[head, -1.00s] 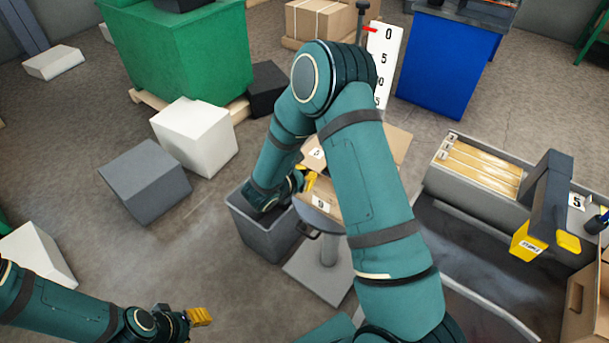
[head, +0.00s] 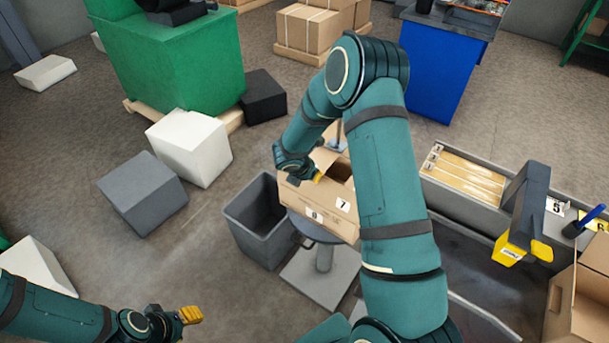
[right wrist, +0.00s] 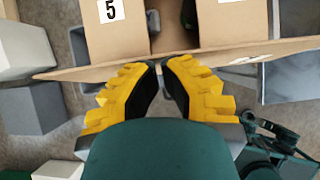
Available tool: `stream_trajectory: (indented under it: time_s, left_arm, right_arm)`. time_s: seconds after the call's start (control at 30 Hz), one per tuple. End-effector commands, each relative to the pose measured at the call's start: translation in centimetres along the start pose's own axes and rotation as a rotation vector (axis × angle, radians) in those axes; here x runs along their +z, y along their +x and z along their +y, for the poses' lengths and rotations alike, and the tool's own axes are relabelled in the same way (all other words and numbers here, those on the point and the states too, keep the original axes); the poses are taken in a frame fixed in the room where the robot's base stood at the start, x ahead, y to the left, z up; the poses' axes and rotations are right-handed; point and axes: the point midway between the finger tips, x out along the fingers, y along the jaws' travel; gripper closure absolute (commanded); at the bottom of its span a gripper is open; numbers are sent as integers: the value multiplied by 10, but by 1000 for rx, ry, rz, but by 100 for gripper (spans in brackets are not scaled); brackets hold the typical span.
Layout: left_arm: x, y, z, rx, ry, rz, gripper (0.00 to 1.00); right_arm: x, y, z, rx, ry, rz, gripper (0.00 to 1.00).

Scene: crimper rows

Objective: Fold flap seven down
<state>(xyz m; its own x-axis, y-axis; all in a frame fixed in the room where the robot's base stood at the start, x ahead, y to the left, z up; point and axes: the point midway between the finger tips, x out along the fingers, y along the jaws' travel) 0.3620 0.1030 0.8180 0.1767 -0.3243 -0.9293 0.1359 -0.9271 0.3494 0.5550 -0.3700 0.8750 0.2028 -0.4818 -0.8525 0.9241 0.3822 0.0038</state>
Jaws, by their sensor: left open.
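An open cardboard box (head: 325,198) stands on a round grey stand in the head view. A panel with the label 7 (head: 343,205) faces me, and a second label is left of it. My right gripper (head: 318,178) is at the box's upper left edge, its yellow fingertips partly hidden. In the right wrist view its yellow fingers (right wrist: 161,70) point at a cardboard edge, near a panel marked 5 (right wrist: 110,12); I cannot tell whether they touch it or how far apart they are. My left gripper (head: 191,315) is open and empty at the lower left, far from the box.
A grey bin (head: 240,232) stands left of the stand. Grey and white blocks (head: 143,190) and a green container (head: 170,70) are farther left. My right arm hides part of the box.

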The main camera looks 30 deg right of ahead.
Motion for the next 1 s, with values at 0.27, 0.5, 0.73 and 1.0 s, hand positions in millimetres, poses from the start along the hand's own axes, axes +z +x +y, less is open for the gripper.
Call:
stream_trajectory:
  time_s: [0.27, 0.5, 0.73, 1.0]
  left_arm:
    - [-2, -2, 1, -1, -2, 4, 53]
    - [2, 4, -2, 0, 1, -3, 53]
    - [4, 8, -3, 1, 2, -8, 53]
    - [5, 10, -4, 1, 3, -10, 53]
  right_arm:
    - [24, 21, 0, -3, 0, -3, 100]
    - [38, 40, 0, -3, -2, -3, 100]
    - [46, 53, -1, -4, -2, -3, 100]
    - [49, 60, 0, -3, -2, -3, 100]
